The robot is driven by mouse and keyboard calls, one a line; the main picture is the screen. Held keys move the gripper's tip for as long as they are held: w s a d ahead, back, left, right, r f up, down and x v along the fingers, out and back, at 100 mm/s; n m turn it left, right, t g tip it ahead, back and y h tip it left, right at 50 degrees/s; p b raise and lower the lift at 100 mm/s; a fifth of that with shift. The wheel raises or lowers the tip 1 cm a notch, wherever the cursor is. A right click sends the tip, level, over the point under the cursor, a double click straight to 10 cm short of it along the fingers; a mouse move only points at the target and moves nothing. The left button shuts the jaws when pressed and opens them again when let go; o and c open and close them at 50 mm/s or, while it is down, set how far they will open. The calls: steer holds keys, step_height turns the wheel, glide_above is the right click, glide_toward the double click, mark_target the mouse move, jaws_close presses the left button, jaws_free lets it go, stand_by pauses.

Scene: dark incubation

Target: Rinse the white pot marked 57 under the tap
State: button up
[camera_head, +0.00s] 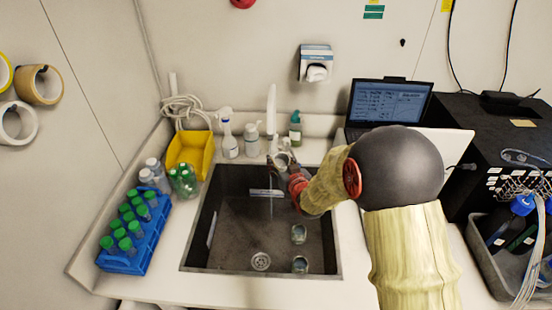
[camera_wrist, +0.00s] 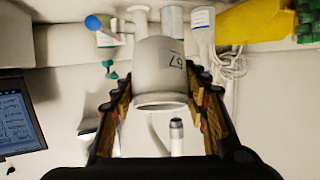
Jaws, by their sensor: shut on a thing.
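My gripper (camera_head: 284,172) is shut on the white pot (camera_head: 282,158) just above the back edge of the sink (camera_head: 225,235). In the wrist view the pot (camera_wrist: 160,72) sits between the two fingers (camera_wrist: 165,105), its rim facing the camera's lower side. A dark handwritten mark on its side appears upside down and is hard to read. The white tap (camera_head: 271,108) stands behind the sink, close to the pot. In the wrist view the tap's spout (camera_wrist: 176,135) shows just beyond the rim. I cannot tell whether water is running.
Two small jars (camera_head: 299,234) (camera_head: 300,264) stand in the sink. A blue rack (camera_head: 128,258) of green-capped tubes and a yellow bin (camera_head: 188,150) are left. Bottles (camera_head: 229,140) stand behind. A laptop (camera_head: 388,102) and black box (camera_head: 500,135) are right. The sink's left part is clear.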

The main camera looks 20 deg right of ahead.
mark_target(284, 169)
steer(key=shift+s+d, duration=0.2)
steer(key=shift+s, duration=1.95)
steer(key=s+r+p, duration=0.2)
steer(key=s+r, duration=0.2)
steer(key=s, duration=0.1)
steer(key=shift+d, duration=0.2)
stand_by(0.4)
